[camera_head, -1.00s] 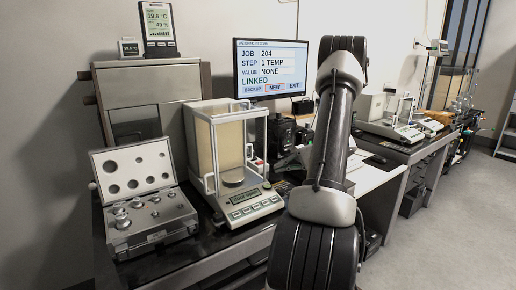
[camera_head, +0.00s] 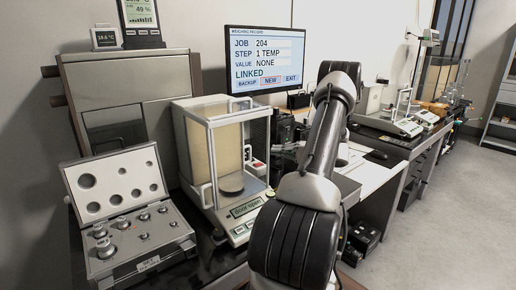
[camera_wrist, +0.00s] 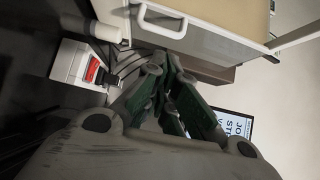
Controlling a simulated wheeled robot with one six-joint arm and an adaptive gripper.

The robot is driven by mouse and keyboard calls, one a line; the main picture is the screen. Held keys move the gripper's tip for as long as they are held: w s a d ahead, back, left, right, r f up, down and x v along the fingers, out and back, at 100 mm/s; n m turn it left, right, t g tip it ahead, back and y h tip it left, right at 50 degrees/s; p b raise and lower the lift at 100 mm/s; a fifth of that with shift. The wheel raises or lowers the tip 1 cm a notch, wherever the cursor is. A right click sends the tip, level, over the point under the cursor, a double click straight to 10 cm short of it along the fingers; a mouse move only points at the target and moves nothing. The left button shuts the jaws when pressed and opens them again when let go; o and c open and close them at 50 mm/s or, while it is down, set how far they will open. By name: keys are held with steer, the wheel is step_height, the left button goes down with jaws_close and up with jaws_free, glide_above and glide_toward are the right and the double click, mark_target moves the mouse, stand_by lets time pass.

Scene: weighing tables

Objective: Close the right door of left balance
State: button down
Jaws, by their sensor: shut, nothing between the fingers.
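The left balance (camera_head: 239,236) stands on the near table, with a tall draft shield and a round pan inside. Its display reads "door open". How far its right door stands open is unclear in the head view. In the wrist view, a pale framed panel of the balance with a curved metal handle (camera_wrist: 160,22) is at the top. My gripper (camera_wrist: 162,64) is shut and empty, its tips just below that panel's edge; I cannot tell whether they touch.
An open weight case (camera_head: 140,262) sits left of the balance. A monitor (camera_head: 264,58) stands behind it. A white device with a red part (camera_wrist: 80,68) lies close to my gripper at left in the wrist view. Another balance (camera_head: 395,126) is on the far table.

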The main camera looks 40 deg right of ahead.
steer(key=x, duration=0.9)
steer(key=shift+w+a, duration=0.2)
